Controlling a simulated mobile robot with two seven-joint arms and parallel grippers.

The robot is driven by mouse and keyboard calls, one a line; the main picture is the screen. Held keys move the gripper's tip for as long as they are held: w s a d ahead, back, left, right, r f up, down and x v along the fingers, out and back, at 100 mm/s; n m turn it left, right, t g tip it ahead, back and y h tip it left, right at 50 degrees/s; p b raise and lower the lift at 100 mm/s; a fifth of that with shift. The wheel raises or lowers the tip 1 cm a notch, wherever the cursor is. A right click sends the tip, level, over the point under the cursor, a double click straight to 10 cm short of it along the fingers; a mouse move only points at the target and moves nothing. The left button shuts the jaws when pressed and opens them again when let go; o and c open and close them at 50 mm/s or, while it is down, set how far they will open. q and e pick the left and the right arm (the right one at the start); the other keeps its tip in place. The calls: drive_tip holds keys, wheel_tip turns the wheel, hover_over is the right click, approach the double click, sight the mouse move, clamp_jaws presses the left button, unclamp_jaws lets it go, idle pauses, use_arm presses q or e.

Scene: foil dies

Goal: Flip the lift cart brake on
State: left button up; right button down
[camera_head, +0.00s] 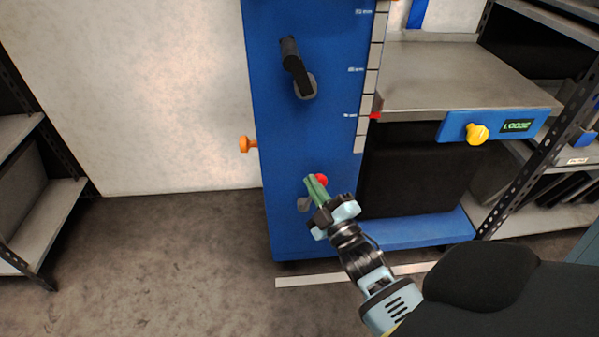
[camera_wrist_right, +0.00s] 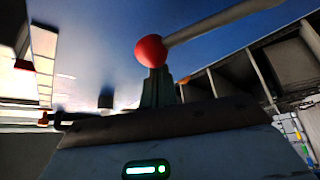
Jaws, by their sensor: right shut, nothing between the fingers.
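The blue lift cart (camera_head: 290,135) stands upright ahead of me. Low on its face is a lever with a red ball (camera_head: 321,180) on its end and a grey mount (camera_head: 304,204). My right gripper (camera_head: 312,181), with green fingers, is shut and empty beside the red ball and partly covers the lever. In the right wrist view the red ball (camera_wrist_right: 150,51) appears just beyond the closed fingertips (camera_wrist_right: 158,76), and a grey lever arm (camera_wrist_right: 215,22) runs from it to the upper right. I cannot tell whether the fingers touch the ball. My left gripper is out of view.
Above the lever is a black crank handle (camera_head: 296,67); an orange knob (camera_head: 247,144) sticks out at the left side. A grey platform (camera_head: 455,78) has a yellow knob (camera_head: 477,133) and a "LOOSE" display (camera_head: 516,126). Shelving (camera_head: 45,210) stands left; floor (camera_head: 165,245) between is clear.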

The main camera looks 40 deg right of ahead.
sight(324, 182)
drive_tip(key=shift+s+d+f+m+t+h+b, duration=0.25)
drive_tip(key=shift+s+d+m+h, duration=0.25)
drive_tip(key=shift+m, duration=0.5)
drive_tip(key=shift+s+d+f+m+t+h+b, duration=0.25)
drive_tip(key=shift+d+m+h, duration=0.35)
drive_tip(key=shift+m, duration=0.4)
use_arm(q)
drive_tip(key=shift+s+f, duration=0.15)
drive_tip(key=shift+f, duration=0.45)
use_arm(e)
drive_tip(key=shift+d, duration=0.1)
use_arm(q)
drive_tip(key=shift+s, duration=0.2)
use_arm(e)
drive_tip(key=shift+r, duration=0.1)
